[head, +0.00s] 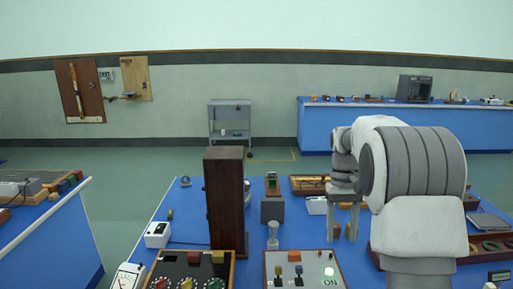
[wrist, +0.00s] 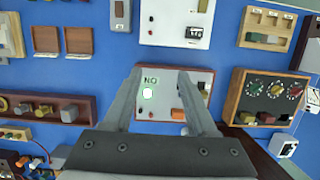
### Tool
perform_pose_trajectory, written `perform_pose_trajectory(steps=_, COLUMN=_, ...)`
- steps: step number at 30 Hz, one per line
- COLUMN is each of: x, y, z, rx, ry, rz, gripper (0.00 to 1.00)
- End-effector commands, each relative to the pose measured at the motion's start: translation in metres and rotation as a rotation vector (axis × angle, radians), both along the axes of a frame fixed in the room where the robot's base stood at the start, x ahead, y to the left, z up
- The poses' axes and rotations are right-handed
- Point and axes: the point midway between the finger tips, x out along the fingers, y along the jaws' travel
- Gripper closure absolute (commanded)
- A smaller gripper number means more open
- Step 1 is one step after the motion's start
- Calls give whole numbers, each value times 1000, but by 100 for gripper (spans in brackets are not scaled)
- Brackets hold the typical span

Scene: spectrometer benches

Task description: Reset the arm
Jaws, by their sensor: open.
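My gripper (head: 342,232) hangs from my white and grey arm over the right half of the blue bench, fingers pointing down. In the wrist view my gripper (wrist: 160,82) is open, its two fingers spread with nothing held between them. Past the fingers lies a white control panel (wrist: 172,80) with a lit "ON" lamp, upside down in that view. The same panel (head: 305,258) shows at the front of the bench in the head view. My arm hides part of the bench at right.
A tall dark wooden block (head: 224,200) stands on the bench left of my gripper. A wooden box with coloured knobs (head: 190,270) and a white meter (head: 128,277) are at the front left. A grey trolley (head: 230,118) and another blue bench (head: 400,127) stand behind.

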Motion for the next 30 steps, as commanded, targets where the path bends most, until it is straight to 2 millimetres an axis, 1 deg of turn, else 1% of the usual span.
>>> perform_pose_trajectory(steps=1, x=-10, y=4, z=15, rx=1, ry=-35, rz=0, gripper=43)
perform_pose_trajectory(steps=6, x=-40, y=17, z=49, rx=-1, ry=-139, rz=-1, gripper=43)
perform_pose_trajectory(steps=9, x=-61, y=25, z=65, rx=-1, ry=-199, rz=-1, gripper=43)
perform_pose_trajectory(steps=11, x=-74, y=30, z=74, rx=0, ry=-237, rz=0, gripper=43)
perform_pose_trajectory(steps=15, x=-105, y=40, z=89, rx=-1, ry=-321, rz=1, gripper=43)
perform_pose_trajectory(steps=18, x=-128, y=47, z=97, rx=0, ry=-383, rz=2, gripper=43)
perform_pose_trajectory(steps=22, x=-158, y=56, z=101, rx=0, ry=-461, rz=5, gripper=43)
perform_pose_trajectory(steps=26, x=-188, y=63, z=101, rx=0, ry=-539, rz=9, gripper=43)
perform_pose_trajectory(steps=30, x=-218, y=70, z=94, rx=0, ry=-622, rz=11, gripper=43)
